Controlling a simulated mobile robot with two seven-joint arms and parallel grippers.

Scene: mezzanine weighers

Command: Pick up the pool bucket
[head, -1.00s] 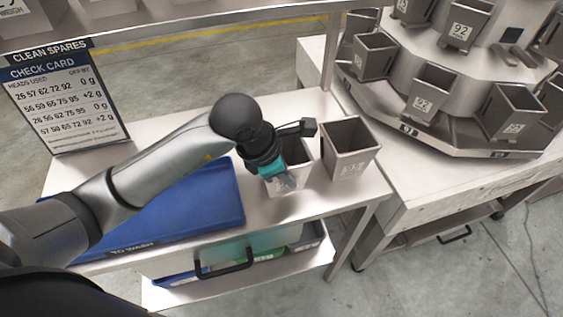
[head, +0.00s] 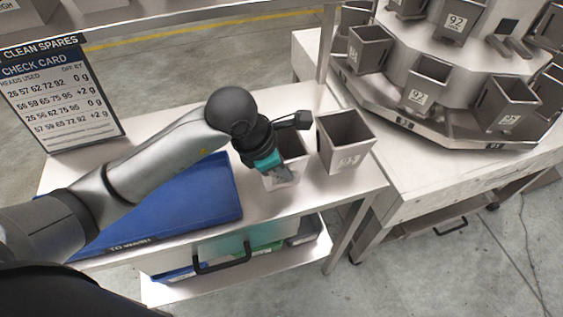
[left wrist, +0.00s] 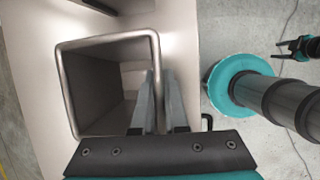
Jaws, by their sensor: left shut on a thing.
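A grey square metal bucket (head: 296,148) stands on the steel bench beside the blue tray; I cannot tell any gap under it. I cannot read its label behind my fingers. My left gripper (head: 282,172) is shut on its near wall. In the left wrist view the left fingers (left wrist: 161,100) straddle the rim of the bucket (left wrist: 100,95), one inside and one outside; the inside looks empty. A similar labelled bucket (head: 345,142) stands just to the right. A small dark gripper, seemingly my right one (left wrist: 292,48), shows at the wrist view's right edge.
The blue tray (head: 205,200) lies left of the bucket, under my left arm. A check card sign (head: 62,95) stands at the back left. A lower shelf (head: 180,292) holds bins. The weigher (head: 455,85) with several buckets stands at the right.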

